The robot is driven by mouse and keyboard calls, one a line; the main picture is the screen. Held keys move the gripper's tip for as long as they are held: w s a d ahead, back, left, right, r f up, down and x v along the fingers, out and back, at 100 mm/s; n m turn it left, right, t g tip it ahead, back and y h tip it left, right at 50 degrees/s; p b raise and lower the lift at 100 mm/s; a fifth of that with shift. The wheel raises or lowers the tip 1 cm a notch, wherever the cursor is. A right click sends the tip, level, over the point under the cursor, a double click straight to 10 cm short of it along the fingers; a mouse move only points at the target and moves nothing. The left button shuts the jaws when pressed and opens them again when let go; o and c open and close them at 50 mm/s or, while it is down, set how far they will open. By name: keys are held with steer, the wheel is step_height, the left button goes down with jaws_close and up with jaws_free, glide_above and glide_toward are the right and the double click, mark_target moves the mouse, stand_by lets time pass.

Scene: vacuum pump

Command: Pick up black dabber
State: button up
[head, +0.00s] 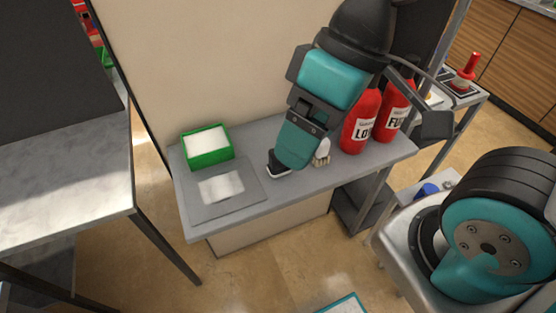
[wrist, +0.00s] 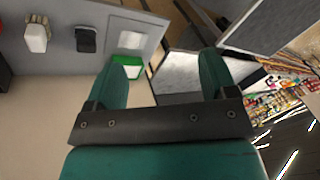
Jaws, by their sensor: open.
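The black dabber (head: 275,160), dark with a pale base, stands on the grey bench (head: 235,218); my gripper partly hides it in the head view. In the wrist view the black dabber (wrist: 86,40) lies at the upper left, outside the space between the fingers. My gripper (head: 294,162) hangs over the bench just right of the dabber in the head view. In the wrist view my gripper (wrist: 163,65) has its two teal fingers wide apart with nothing between them.
A white brush (head: 322,152) stands right of the dabber. Two red bottles (head: 360,122) are farther right. A green box with white contents (head: 207,146) and a grey plate with a white patch (head: 245,192) are at left. A wall backs the bench.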

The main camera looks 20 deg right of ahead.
steer(key=shift+c, duration=1)
steer(key=shift+w+f, duration=0.1)
steer(key=shift+w, duration=0.15)
steer(key=w+d+f+m+b, duration=0.3)
steer(key=w+d+f+m, duration=0.25)
steer(key=w+m, duration=0.55)
steer(key=w+d+f+m+b, duration=0.2)
steer(key=w+d+f+m, duration=0.4)
steer(key=m, duration=0.8)
steer(key=x, duration=0.3)
steer(key=a+x, duration=0.1)
steer(key=x, duration=0.3)
steer(key=w+x, duration=0.1)
steer(key=x, duration=0.3)
steer(key=shift+a+r, duration=0.15)
steer(key=shift+a, duration=0.1)
steer(key=shift+p+x, duration=0.7)
steer(key=shift+x, duration=1.95)
steer(key=shift+a, duration=0.15)
steer(key=c, duration=1.1)
steer(key=shift+r, duration=0.15)
